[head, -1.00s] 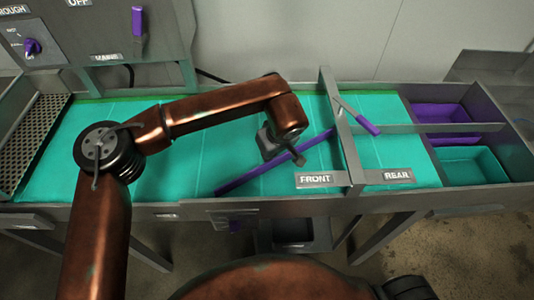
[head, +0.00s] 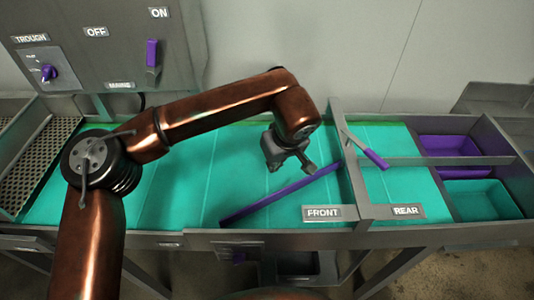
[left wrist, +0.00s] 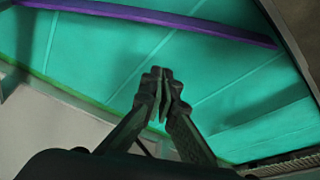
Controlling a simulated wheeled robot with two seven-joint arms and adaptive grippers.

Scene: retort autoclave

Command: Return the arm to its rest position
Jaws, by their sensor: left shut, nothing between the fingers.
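My left arm comes in from the left of the head view and reaches over the trough. My left gripper (head: 291,169) hangs above the green trough floor (head: 190,185), just left of the frame by the FRONT label. In the left wrist view the gripper's fingers (left wrist: 162,82) are closed together and nothing is between them. The long purple bar (head: 280,195) lies slantwise across the trough floor below and beside the gripper. It also shows in the left wrist view (left wrist: 150,16). My right gripper is not in view.
A panel (head: 100,50) with a purple knob and purple lever stands at the back left. A purple-handled lever (head: 374,158) sits by the metal crossbar. Purple and green bins (head: 487,197) are at the right. A perforated plate (head: 40,160) lies at the left.

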